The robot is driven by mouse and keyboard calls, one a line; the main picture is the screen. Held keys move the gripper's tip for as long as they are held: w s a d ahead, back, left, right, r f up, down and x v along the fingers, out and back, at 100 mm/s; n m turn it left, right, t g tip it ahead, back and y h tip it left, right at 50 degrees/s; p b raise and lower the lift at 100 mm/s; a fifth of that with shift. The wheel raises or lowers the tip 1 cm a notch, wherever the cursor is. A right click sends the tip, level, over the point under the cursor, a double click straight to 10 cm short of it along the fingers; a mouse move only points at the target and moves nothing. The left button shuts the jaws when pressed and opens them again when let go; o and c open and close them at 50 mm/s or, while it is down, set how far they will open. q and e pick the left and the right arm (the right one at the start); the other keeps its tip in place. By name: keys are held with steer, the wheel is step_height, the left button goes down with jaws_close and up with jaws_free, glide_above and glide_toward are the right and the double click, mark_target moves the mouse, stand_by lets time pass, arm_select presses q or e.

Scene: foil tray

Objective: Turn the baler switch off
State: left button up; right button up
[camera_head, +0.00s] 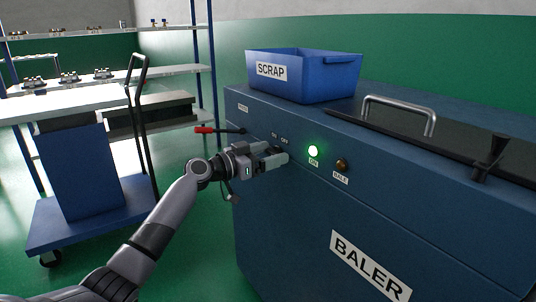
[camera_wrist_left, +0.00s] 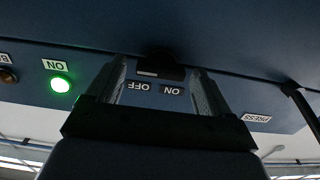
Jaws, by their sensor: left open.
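The blue baler (camera_head: 310,215) stands at the right in the head view. In the left wrist view, which is upside down, the open fingers (camera_wrist_left: 158,68) stand either side of a dark switch (camera_wrist_left: 162,66). I cannot tell which way the switch is set or whether a finger touches it. My right gripper is not in view.
A brown BALE button (camera_head: 342,164) is right of the lamp. A red-handled lever (camera_head: 205,130) sticks out left of the gripper. A blue SCRAP bin (camera_head: 330,80) sits on the baler. A blue cart (camera_head: 80,215) stands left, with shelves behind.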

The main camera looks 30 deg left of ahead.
arm_select(q)
steer(key=c, duration=1)
steer(key=shift+c, duration=0.2)
steer(key=n, duration=0.6)
steer(key=shift+a+n+p, duration=0.15)
steer(key=shift+n+p, duration=0.15)
steer(key=shift+p, duration=0.05)
steer(key=n, duration=0.2)
steer(key=shift+n+p, duration=0.3)
steer(key=shift+p, duration=0.1)
steer(key=shift+f+n+p, duration=0.1)
steer(key=shift+n+p, duration=0.35)
steer(key=shift+n, duration=0.75)
steer(key=shift+a, duration=0.1)
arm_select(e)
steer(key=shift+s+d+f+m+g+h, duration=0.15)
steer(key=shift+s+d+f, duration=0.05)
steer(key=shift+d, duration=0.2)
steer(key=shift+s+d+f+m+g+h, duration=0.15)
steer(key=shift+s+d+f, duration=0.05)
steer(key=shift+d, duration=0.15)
arm_select(q)
steer(key=shift+n, duration=0.3)
